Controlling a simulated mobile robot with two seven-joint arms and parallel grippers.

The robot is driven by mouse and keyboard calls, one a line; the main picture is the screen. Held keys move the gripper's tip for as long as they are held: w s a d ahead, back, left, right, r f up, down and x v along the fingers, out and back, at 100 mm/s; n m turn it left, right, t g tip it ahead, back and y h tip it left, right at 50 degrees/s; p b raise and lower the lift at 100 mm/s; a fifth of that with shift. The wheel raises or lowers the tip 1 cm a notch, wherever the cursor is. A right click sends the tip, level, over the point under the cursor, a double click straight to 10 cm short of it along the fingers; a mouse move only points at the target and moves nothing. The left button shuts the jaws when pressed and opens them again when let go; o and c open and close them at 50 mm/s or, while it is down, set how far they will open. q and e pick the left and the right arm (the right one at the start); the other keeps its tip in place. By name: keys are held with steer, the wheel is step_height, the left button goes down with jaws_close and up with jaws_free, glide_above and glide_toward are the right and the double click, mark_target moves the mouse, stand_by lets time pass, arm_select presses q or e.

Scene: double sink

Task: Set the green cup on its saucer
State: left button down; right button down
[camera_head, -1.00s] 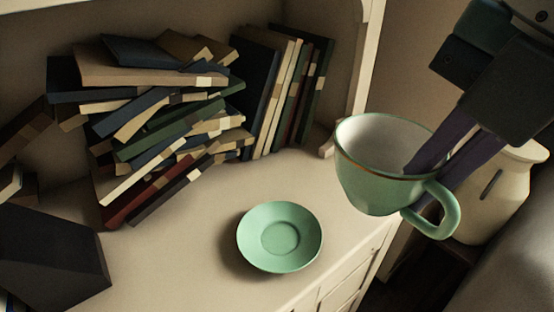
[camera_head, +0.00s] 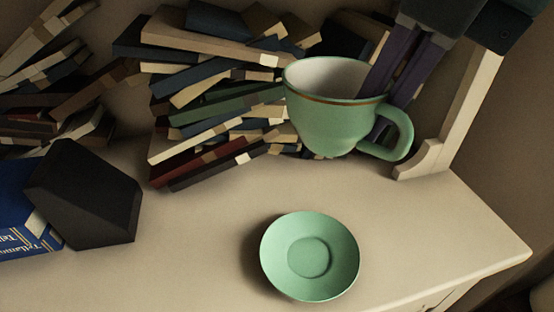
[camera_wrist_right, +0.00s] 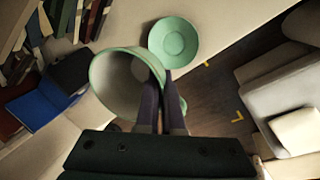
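The green cup (camera_head: 335,120) is upright and held in the air in the head view, in front of the books and behind the saucer. My right gripper (camera_head: 377,102) is shut on the cup's wall beside the handle, one finger inside and one outside. The green saucer (camera_head: 309,257) lies flat and empty on the cream surface, nearer the front edge and apart from the cup. In the wrist view the cup (camera_wrist_right: 120,82) is left of the fingers (camera_wrist_right: 160,75), and the saucer (camera_wrist_right: 173,41) is beyond them. My left gripper is not in view.
A messy stack of books (camera_head: 205,100) fills the back. A dark angular block (camera_head: 85,195) and a blue book (camera_head: 22,215) are at left. A cream upright post (camera_head: 462,110) stands at right. The cream surface (camera_head: 200,235) around the saucer is clear.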

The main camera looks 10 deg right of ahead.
steer(key=b, duration=0.3)
glide_above(322, 263)
steer(key=f, duration=1.4)
steer(key=shift+s+d+f, duration=0.25)
steer(key=shift+s+d, duration=0.1)
steer(key=shift+s, duration=0.05)
step_height(322, 263, down, 5)
steer(key=shift+r+b, duration=0.2)
steer(key=shift+b, duration=0.5)
steer(key=shift+r, duration=0.1)
steer(key=shift+f, duration=0.3)
steer(key=c, duration=1.3)
jaws_free()
